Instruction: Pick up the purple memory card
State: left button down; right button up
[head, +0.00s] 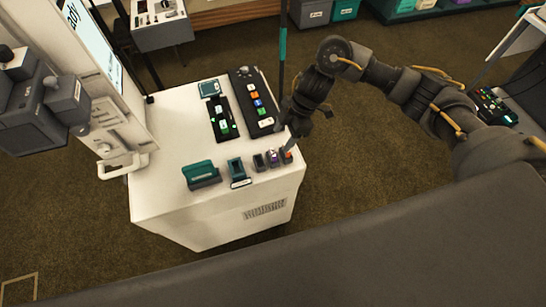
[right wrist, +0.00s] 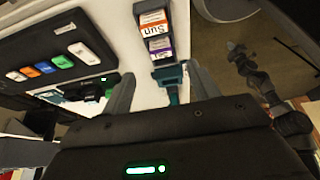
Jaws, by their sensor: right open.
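The purple memory card (head: 274,156) stands in a small dark holder near the front right edge of the white cart top (head: 165,150). In the right wrist view the purple-edged card (right wrist: 160,48) sits just beyond my fingertips, beside an orange-red card (right wrist: 152,22) with printed text. My right gripper (head: 288,138) is low over the cart's right edge, close to the cards. In the wrist view its two fingers (right wrist: 162,88) are apart, with nothing held between them. The fingers partly hide the cards in the head view. My left gripper is not in view.
A teal slotted holder (head: 237,172) and a teal box (head: 202,174) stand left of the cards. A white upright panel (head: 100,75) rises at the left.

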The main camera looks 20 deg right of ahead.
aim_at(274, 152)
jog(key=x, duration=0.2)
jog(key=shift+a+f, duration=0.2)
jog(key=shift+f, duration=0.15)
jog(key=p+x, duration=0.1)
jog(key=x, duration=0.4)
jog(key=shift+s, duration=0.1)
jog(key=shift+r, duration=0.1)
jog(key=c, duration=1.1)
jog(key=shift+o, duration=0.2)
